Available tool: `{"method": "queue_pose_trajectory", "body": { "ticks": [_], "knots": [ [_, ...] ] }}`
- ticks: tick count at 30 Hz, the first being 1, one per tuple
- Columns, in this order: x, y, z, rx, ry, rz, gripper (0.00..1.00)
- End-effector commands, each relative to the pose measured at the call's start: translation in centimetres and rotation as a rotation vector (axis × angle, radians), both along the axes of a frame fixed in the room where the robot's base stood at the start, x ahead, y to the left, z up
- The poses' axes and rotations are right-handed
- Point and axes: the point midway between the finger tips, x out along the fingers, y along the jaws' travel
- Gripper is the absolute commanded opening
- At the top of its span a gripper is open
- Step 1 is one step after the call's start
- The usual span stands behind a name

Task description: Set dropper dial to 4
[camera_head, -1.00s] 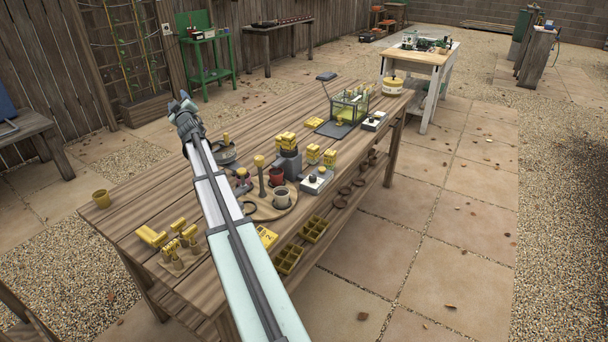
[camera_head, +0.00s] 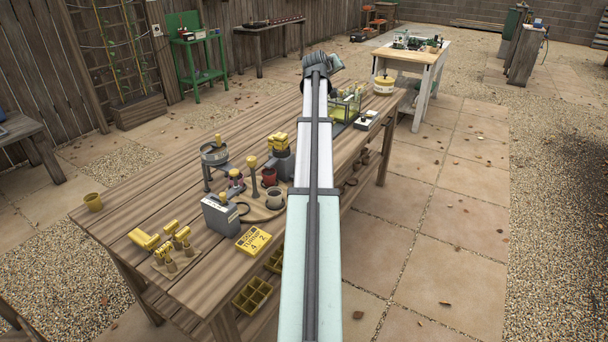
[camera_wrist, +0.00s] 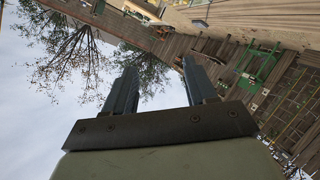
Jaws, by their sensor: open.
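My gripper is open and empty in the wrist view (camera_wrist: 158,78), its two dark fingers apart with sky and trees behind. In the head view, my arm reaches over the bench and ends near its far side; the fingers cannot be made out there. A small white box with a dark knob (camera_head: 367,118) sits on the bench, right of the arm's far end and apart from it. A grey box (camera_head: 220,214) with a pale top stands on the near-left part. I cannot tell which is the dropper, nor read any dial setting.
The wooden bench (camera_head: 150,210) holds a metal pot (camera_head: 214,155), yellow blocks (camera_head: 278,142), a yellow card marked 4 and 2 (camera_head: 254,239) and a glass-sided box (camera_head: 345,103). Bench boards behind the pot are clear.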

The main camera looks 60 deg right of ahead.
Motion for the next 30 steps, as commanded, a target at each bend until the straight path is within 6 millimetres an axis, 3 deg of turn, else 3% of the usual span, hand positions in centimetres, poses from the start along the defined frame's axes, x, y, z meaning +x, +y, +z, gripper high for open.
{"method": "queue_pose_trajectory", "body": {
  "ticks": [7,12,23,30],
  "knots": [
    [-6.5,-1.0,0.6,0.077,0.043,-0.090,0.56],
    [-8.4,-0.4,-0.7,0.156,0.145,-0.097,0.56],
    [-5.6,3.0,-5.7,0.314,0.449,0.042,0.56],
    [-1.5,8.0,-11.2,0.475,0.785,0.276,0.56]
  ]
}}
